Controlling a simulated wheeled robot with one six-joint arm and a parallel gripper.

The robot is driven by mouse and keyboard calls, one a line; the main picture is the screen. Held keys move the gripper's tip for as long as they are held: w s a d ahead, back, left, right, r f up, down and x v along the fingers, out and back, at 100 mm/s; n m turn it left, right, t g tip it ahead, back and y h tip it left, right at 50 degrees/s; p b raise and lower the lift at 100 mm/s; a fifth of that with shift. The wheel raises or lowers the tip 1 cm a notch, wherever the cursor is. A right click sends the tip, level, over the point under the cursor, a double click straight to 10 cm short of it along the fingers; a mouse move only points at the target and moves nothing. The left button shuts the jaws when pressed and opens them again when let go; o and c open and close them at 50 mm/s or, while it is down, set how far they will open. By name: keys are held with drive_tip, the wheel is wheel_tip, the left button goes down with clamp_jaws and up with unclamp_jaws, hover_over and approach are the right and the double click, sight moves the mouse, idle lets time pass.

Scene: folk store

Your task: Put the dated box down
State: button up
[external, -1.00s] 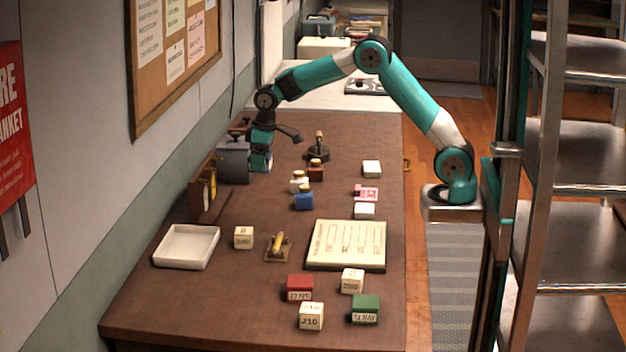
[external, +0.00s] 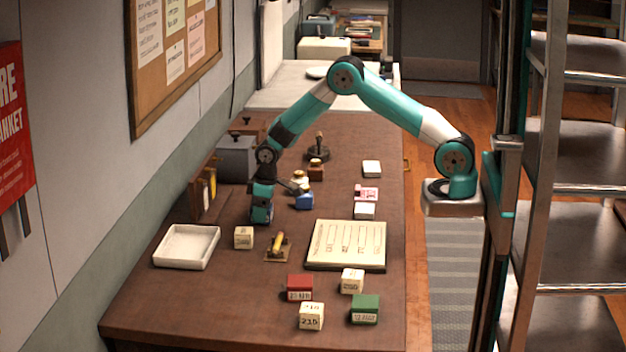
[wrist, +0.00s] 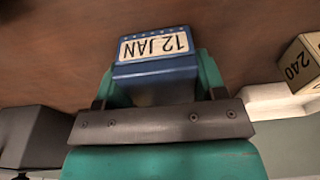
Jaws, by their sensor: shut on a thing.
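My gripper (wrist: 157,82) is shut on a blue box (wrist: 155,68) with a white label that reads "12 JAN", upside down in the wrist view. The box sits between the two green fingers with its label facing away from the palm. In the external view my gripper (external: 262,213) points down over the left part of the brown table (external: 180,310), behind a cream numbered block (external: 243,237). The held box is hidden there behind the gripper, and I cannot tell whether it touches the table. A red dated box (external: 299,287) and a green dated box (external: 365,309) stand at the front.
A white tray (external: 186,247) lies left of the block. Blue (external: 304,202) and brown (external: 316,171) bottles stand behind. A grey box (external: 237,158) is at the back left. Bare table lies at the front left.

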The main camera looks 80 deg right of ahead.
drive_tip(key=shift+f, duration=0.1)
drive_tip(key=o, duration=0.5)
drive_tip(key=shift+f, duration=0.1)
drive_tip(key=o, duration=0.5)
drive_tip(key=shift+c, duration=0.2)
